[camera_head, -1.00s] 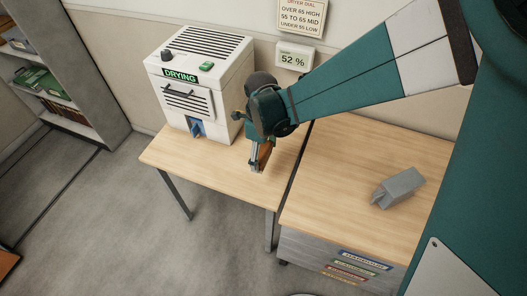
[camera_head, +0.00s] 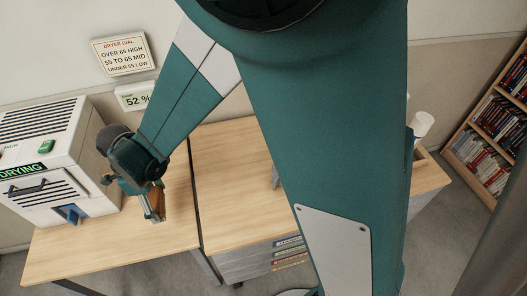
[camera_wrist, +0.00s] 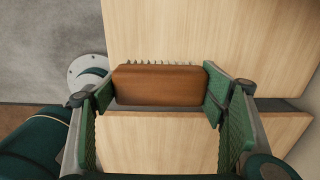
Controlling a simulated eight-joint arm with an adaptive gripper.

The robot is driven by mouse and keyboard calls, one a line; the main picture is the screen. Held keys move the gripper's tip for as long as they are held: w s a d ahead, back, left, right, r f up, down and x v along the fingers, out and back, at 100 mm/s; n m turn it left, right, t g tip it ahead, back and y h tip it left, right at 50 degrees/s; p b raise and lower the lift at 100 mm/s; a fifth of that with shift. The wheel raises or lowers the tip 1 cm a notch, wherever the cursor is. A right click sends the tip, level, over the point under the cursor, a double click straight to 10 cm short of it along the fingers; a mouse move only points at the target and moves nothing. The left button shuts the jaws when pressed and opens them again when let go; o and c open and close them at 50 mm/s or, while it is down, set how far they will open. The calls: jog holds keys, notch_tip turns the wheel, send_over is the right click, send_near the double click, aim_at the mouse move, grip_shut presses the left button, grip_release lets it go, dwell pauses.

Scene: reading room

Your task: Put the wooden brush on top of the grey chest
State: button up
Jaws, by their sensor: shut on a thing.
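The wooden brush is a brown block with pale bristles along one side. In the wrist view the brush (camera_wrist: 160,85) sits between both green finger pads. My gripper (camera_wrist: 160,97) is shut on it, and wood surfaces with a dark gap show beneath. In the head view my gripper (camera_head: 154,214) holds the brush (camera_head: 158,198) above the right part of the left table, left of the seam. The grey chest (camera_head: 243,266) stands right of that seam, with a wooden top and coloured labels on its grey front. My arm hides much of its right side.
A white dryer (camera_head: 45,150) stands on the left table (camera_head: 85,246), left of my gripper. A grey object (camera_head: 275,178) on the chest top is mostly hidden by my arm. The chest top's left part is clear. A bookshelf (camera_head: 495,120) stands far right.

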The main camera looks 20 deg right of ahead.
jog(key=d+r+p, duration=0.1)
jog(key=d+r, duration=0.2)
jog(key=d, duration=1)
jog(key=d+r+p, duration=0.2)
jog(key=d+r, duration=0.1)
jog(key=d, duration=1)
jog(key=shift+d+r, duration=0.15)
jog(key=shift+d, duration=0.15)
jog(key=shift+f+b, duration=0.7)
jog(key=shift+f, duration=2.25)
jog(key=shift+f+b, duration=0.45)
jog(key=shift+f, duration=1.65)
jog(key=shift+f, duration=0.2)
jog(key=o, duration=0.9)
jog(key=shift+r, duration=0.1)
